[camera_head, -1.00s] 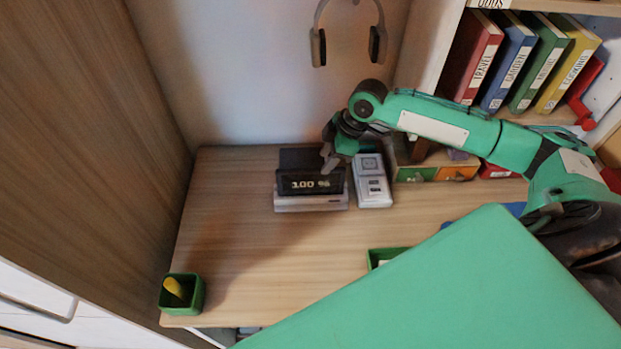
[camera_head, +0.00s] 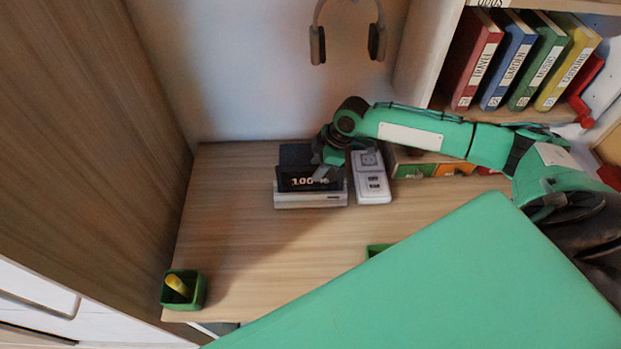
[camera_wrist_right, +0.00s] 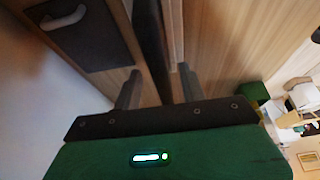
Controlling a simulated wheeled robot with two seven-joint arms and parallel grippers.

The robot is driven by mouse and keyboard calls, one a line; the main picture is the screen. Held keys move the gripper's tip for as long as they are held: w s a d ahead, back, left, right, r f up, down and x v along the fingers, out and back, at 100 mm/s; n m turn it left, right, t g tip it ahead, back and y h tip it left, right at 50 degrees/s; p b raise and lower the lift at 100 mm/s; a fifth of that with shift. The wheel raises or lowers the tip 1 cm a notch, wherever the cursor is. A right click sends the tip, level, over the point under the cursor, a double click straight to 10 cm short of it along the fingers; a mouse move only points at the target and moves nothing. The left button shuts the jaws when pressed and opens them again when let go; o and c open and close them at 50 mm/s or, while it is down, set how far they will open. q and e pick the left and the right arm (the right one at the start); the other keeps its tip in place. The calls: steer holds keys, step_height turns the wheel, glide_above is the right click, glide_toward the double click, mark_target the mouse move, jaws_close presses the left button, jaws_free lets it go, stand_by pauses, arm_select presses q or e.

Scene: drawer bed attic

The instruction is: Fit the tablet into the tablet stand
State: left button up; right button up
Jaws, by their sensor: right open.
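The dark tablet (camera_head: 298,184) stands upright, leaning slightly, in the light grey tablet stand (camera_head: 310,200) at the back of the desk. Its lit screen reads about 100 %, partly covered by my gripper. My right gripper (camera_head: 322,174) is open at the tablet's upper right. In the right wrist view, a dark edge-on slab that looks like the tablet (camera_wrist_right: 152,45) runs between the two open fingers (camera_wrist_right: 158,88), with a gap showing on the right. Whether the tablet's lower edge is fully seated is hidden from me. My left gripper is not in view.
A white socket block (camera_head: 373,185) stands close to the right of the stand. Small coloured drawers (camera_head: 435,170) and a bookshelf are farther right. A green cup (camera_head: 184,290) with a yellow item is at the front left. Headphones (camera_head: 347,30) hang on the wall. The desk's left middle is clear.

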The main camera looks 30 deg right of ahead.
mark_target(310, 173)
steer(key=x, duration=0.2)
steer(key=p+x, duration=0.1)
steer(key=x, duration=0.1)
steer(key=shift+a+r, duration=0.1)
steer(key=shift+a, duration=0.2)
jaws_close()
steer(key=shift+w, duration=0.1)
steer(key=shift+r, duration=0.1)
